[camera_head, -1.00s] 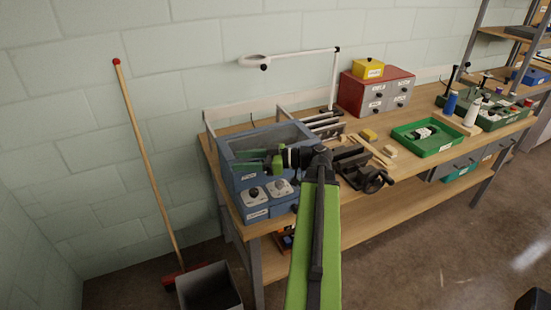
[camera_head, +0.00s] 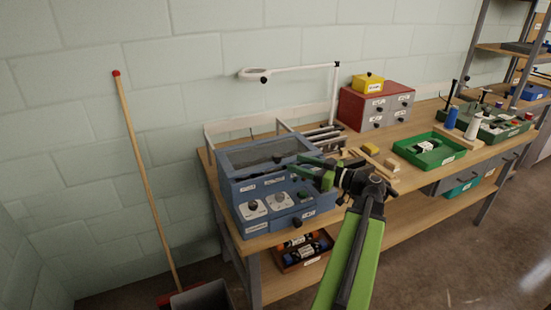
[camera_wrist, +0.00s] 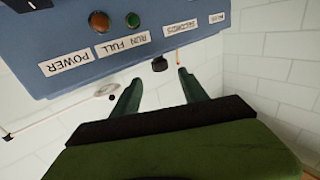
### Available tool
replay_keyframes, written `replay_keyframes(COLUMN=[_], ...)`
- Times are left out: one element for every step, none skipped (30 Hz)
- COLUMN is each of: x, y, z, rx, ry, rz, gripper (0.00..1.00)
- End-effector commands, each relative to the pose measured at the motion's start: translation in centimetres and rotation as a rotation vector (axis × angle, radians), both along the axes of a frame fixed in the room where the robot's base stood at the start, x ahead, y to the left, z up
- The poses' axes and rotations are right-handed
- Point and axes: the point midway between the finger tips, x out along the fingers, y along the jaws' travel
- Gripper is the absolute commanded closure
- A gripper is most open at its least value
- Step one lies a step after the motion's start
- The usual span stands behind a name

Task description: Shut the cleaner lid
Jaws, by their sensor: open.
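The cleaner is a blue box (camera_head: 228,185) at the left end of the workbench, with a small dark knob (camera_head: 278,157) near its top. Its dark-windowed top panel, which looks like the lid (camera_head: 255,153), lies across the top; I cannot tell whether it is fully shut. My gripper (camera_head: 298,166) is open and empty at the box's right front corner, fingers pointing left. In the wrist view, my gripper (camera_wrist: 160,84) shows two spread fingers below a blue panel (camera_wrist: 120,60) with a POWER label. A black knob (camera_wrist: 159,64) appears just past the gap between the fingertips.
A red drawer cabinet (camera_head: 375,105) and green tray (camera_head: 430,150) stand to the right. A broom (camera_head: 145,170) leans on the left wall.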

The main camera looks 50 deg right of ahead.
Motion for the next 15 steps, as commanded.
replay_keyframes(x=[1.3, 2.1, 3.1, 3.8, 4.5, 5.3, 5.9, 6.4, 7.0, 7.4, 7.8, 8.2, 8.4, 8.6, 8.8], y=[0.3, 0.4, 0.7, 0.8, 0.9, 1.1, 1.2, 1.4, 1.4, 1.5, 1.6, 1.7, 1.7, 1.8, 1.8], z=[0.0, 0.0, 0.0, 0.0, 0.0, 0.0, 0.0, 0.0, 0.0, 0.0, 0.0, 0.0, 0.0, 0.0, 0.0], rx=[0.000, 0.000, 0.000, 0.000, 0.000, 0.000, 0.000, 0.000, 0.000, 0.000, 0.000, 0.000, 0.000, 0.000, 0.000], ry=[0.000, 0.000, 0.000, 0.000, 0.000, 0.000, 0.000, 0.000, 0.000, 0.000, 0.000, 0.000, 0.000, 0.000, 0.000], rz=[0.005, 0.004, 0.005, 0.004, 0.004, 0.004, 0.003, 0.003, 0.002, 0.001, 0.002, 0.002, 0.002, 0.001, 0.000], gripper=[0.49, 0.49, 0.49, 0.49, 0.49, 0.49, 0.49, 0.49, 0.49, 0.49, 0.49, 0.49, 0.49, 0.49, 0.49])
